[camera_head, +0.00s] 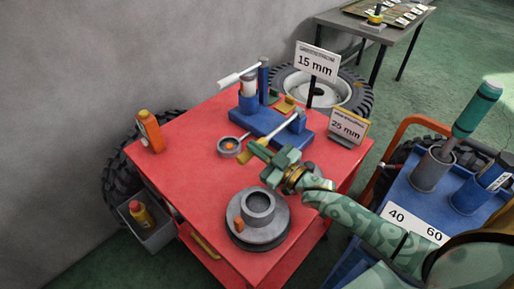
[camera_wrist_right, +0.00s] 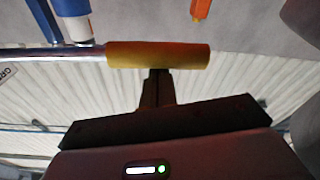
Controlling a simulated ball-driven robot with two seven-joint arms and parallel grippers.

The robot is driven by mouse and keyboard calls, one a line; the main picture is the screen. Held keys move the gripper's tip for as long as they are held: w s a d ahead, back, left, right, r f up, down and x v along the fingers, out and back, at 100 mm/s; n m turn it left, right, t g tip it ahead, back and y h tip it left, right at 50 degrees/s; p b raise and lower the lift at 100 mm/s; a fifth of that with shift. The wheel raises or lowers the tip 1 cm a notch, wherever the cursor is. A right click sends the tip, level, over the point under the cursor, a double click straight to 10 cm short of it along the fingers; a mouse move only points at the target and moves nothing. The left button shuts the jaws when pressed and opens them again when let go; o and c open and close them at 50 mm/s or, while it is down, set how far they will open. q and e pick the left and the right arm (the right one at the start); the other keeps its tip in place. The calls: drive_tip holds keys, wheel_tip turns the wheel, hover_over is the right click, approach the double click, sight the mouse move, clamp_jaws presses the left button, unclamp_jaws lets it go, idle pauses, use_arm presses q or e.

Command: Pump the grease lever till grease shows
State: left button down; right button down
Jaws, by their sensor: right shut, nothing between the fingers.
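The grease pump sits on a blue base (camera_head: 262,124) on the red cart top, with a blue and white cylinder (camera_head: 248,92) at its back. A metal lever (camera_head: 284,130) slopes down toward the front left and ends in a yellow handle (camera_head: 251,151). The handle also lies across the right wrist view (camera_wrist_right: 185,55). My right gripper (camera_head: 266,160) is shut and empty, its tips right by the handle; in the wrist view the closed fingers (camera_wrist_right: 157,88) meet the handle's edge, and I cannot tell whether they touch. A grey ring (camera_head: 229,147) with an orange centre lies left of the handle. My left gripper is out of view.
On the red cart top (camera_head: 190,130) stand an orange bottle (camera_head: 150,131) and a round grey hub (camera_head: 258,212). Signs reading 15 mm (camera_head: 317,61) and 25 mm (camera_head: 347,125) stand behind and right. A blue cart (camera_head: 385,185) with tools is at right.

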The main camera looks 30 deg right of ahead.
drive_tip(key=s+d+r+p, duration=0.2)
drive_tip(key=s+d+p, duration=0.1)
drive_tip(key=s, duration=0.5)
drive_tip(key=shift+s+p, duration=0.35)
drive_tip(key=shift+p, duration=0.25)
idle(0.6)
